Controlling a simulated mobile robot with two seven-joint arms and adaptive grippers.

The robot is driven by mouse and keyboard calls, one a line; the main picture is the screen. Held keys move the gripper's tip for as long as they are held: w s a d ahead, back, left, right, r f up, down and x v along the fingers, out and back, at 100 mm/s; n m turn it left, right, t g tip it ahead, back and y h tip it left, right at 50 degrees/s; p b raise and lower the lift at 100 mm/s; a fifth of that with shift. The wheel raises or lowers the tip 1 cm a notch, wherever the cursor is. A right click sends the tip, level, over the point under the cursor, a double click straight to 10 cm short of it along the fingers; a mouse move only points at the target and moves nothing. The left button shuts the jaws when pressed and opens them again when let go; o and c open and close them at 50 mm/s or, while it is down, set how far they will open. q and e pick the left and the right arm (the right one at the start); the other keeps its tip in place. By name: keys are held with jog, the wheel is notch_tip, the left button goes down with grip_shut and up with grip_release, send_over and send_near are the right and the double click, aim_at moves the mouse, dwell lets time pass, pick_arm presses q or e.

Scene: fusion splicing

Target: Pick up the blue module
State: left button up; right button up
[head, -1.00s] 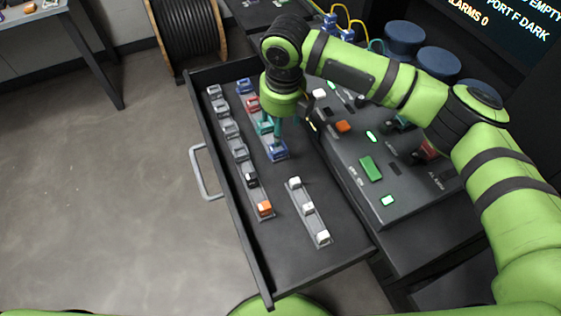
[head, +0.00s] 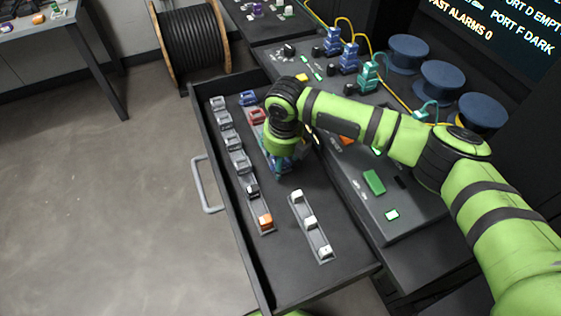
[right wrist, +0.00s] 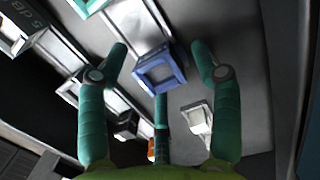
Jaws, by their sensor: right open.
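A blue module (right wrist: 160,68) sits at the near end of a rail in the open drawer. In the right wrist view it lies between the spread teal fingers of my right gripper (right wrist: 160,62), with dark gaps on both sides, and the gripper is open and empty. In the head view my right gripper (head: 280,162) is low over that end of the rail and hides most of this module. A second blue module (head: 248,98) sits at the rail's far end, with a red module (head: 257,116) beside it. My left gripper is not in view.
Grey modules (head: 228,120), a black one (head: 252,190) and an orange one (head: 265,221) line the left rail. White pieces (head: 310,222) stand on a short rail at right. The drawer's near floor is clear. A panel with a green block (head: 374,182) borders the drawer.

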jog(key=c, duration=1)
jog(key=shift+c, duration=0.2)
